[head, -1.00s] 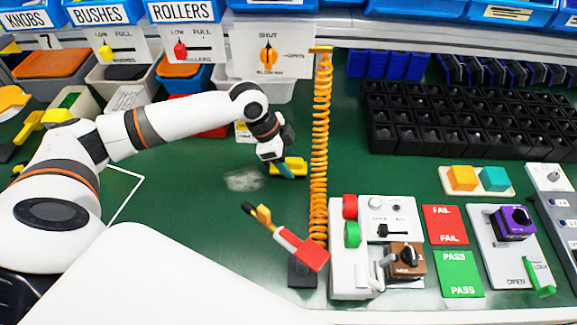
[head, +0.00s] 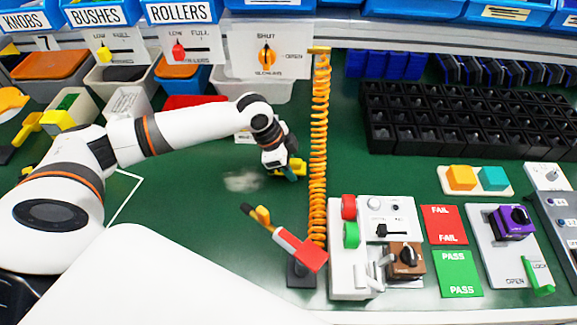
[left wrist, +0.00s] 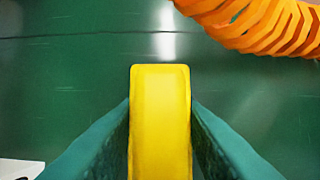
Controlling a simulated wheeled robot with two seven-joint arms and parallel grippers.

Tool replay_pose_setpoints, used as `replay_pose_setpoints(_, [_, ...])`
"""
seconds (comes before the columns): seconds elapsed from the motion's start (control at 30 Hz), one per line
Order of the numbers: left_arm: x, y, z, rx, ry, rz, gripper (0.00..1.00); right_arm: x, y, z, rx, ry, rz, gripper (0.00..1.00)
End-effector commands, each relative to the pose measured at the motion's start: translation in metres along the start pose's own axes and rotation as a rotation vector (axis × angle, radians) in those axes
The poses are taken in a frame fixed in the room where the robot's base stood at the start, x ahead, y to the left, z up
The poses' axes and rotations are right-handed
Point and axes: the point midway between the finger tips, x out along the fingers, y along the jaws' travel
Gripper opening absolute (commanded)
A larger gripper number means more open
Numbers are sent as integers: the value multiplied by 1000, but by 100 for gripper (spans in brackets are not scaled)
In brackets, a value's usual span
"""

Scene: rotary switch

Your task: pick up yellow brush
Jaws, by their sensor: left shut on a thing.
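The yellow brush (left wrist: 160,120) shows in the left wrist view as a yellow block between the two teal fingers of my left gripper (left wrist: 160,150). The left gripper is shut on it. In the head view my left gripper (head: 287,172) is over the green table, with small yellow parts of the brush (head: 299,164) showing beside the teal fingers. The rest of the brush is hidden by the gripper. I cannot tell whether the brush touches the table. My right gripper is not in view.
An orange coiled hose (head: 320,140) hangs close to the right of my left gripper; it also shows in the left wrist view (left wrist: 265,25). A grey-white dusty patch (head: 241,181) lies to the left. Black bins (head: 470,120) are at the back right.

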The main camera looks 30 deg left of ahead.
Motion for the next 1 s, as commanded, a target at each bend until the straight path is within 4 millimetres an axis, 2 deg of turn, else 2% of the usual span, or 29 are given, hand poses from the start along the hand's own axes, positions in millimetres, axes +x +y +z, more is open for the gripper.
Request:
replay_pose_setpoints(0.17, [-6, 0, 2, 0, -1, 1, 9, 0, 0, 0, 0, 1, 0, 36])
replay_pose_setpoints(0.43, [-34, 1, 15, 1, -3, 3, 9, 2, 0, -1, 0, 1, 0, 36])
replay_pose_setpoints(0.57, [-41, 1, -14, -6, 5, 1, 9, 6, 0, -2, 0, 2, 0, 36])
replay_pose_setpoints(0.83, [-70, 0, -86, -6, 9, 1, 9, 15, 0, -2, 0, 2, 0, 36])
replay_pose_setpoints(1.0, [-87, 0, -122, -4, 6, 0, 9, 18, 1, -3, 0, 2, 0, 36])
